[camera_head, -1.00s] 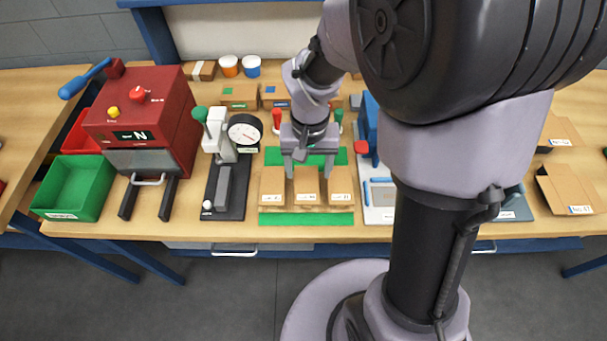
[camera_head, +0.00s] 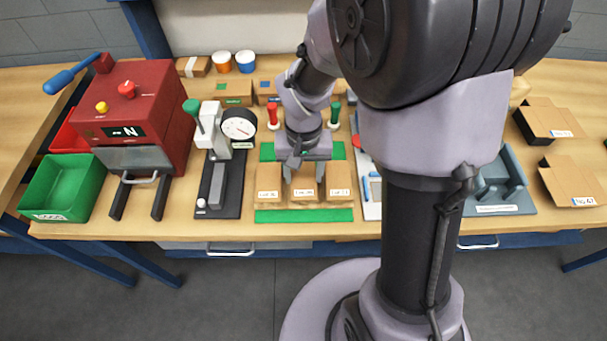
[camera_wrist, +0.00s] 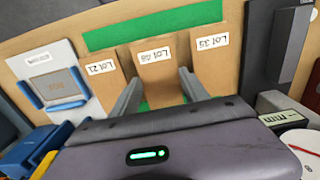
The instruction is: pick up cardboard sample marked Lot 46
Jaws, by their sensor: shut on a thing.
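Three brown cardboard samples stand side by side on a green mat (camera_head: 304,215) on the bench. The middle one, whose label I read as Lot 46 (camera_head: 303,192), also shows in the wrist view (camera_wrist: 157,75), where its last digit is hard to read. My gripper (camera_head: 303,172) is shut on this middle sample, one finger on each side. In the wrist view the fingers (camera_wrist: 160,93) straddle it. I cannot tell whether the middle sample is off the mat.
The neighbouring samples stand close to both fingers. Left are a dial gauge press (camera_head: 238,128), a red machine (camera_head: 140,110) and a green bin (camera_head: 62,185). Right is a grey fixture (camera_head: 507,190) with cardboard pieces (camera_head: 572,180) beyond. Cups (camera_head: 245,61) stand behind.

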